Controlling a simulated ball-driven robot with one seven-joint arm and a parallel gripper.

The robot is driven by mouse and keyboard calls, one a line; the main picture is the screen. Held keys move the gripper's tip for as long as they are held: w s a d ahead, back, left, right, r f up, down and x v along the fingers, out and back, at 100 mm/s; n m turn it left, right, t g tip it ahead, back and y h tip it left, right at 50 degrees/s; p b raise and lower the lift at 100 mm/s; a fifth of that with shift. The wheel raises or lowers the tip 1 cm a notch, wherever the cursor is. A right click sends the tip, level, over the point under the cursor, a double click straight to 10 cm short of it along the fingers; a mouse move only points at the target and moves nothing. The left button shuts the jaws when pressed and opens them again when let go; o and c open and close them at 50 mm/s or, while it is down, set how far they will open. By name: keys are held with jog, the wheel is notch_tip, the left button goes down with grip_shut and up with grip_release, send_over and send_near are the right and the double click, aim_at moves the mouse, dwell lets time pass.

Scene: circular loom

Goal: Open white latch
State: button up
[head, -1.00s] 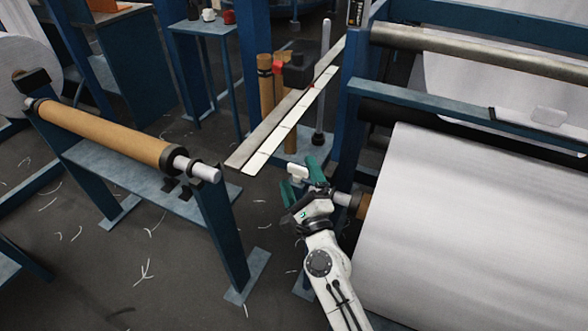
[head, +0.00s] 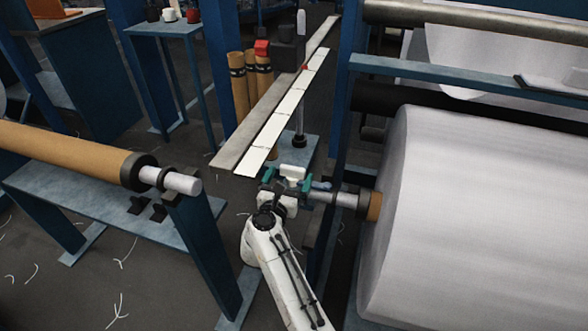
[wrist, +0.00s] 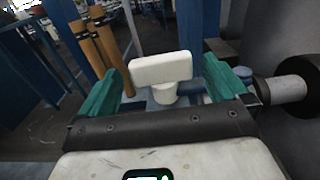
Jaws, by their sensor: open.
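The white latch (wrist: 161,68) is a T-shaped handle with a wide bar on a short stem. In the wrist view it stands between the two green fingers of my gripper (wrist: 160,88), with a gap on each side. The lower part of the latch is partly hidden by my gripper.
A large white roll (head: 480,220) on a steel shaft (head: 335,197) is close on the right. A long flat bar with white strips (head: 270,132) runs behind the latch. A brown roll (head: 70,153) on a blue stand is at left. Open floor shows between.

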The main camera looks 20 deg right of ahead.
aim_at(293, 174)
jog(key=b+x, duration=0.1)
jog(key=x, duration=0.4)
jog(key=shift+c, duration=0.5)
jog(key=c, duration=1.3)
jog(key=shift+r+n+t+y+p, duration=0.25)
jog(key=shift+n+t+y+p, duration=0.3)
jog(key=shift+y+p, duration=0.4)
jog(key=shift+a+f+n+t+y+p, duration=0.2)
jog(key=shift+n+t+y+p, duration=0.35)
jog(key=shift+n+y+p, duration=0.5)
jog(key=o, duration=1.4)
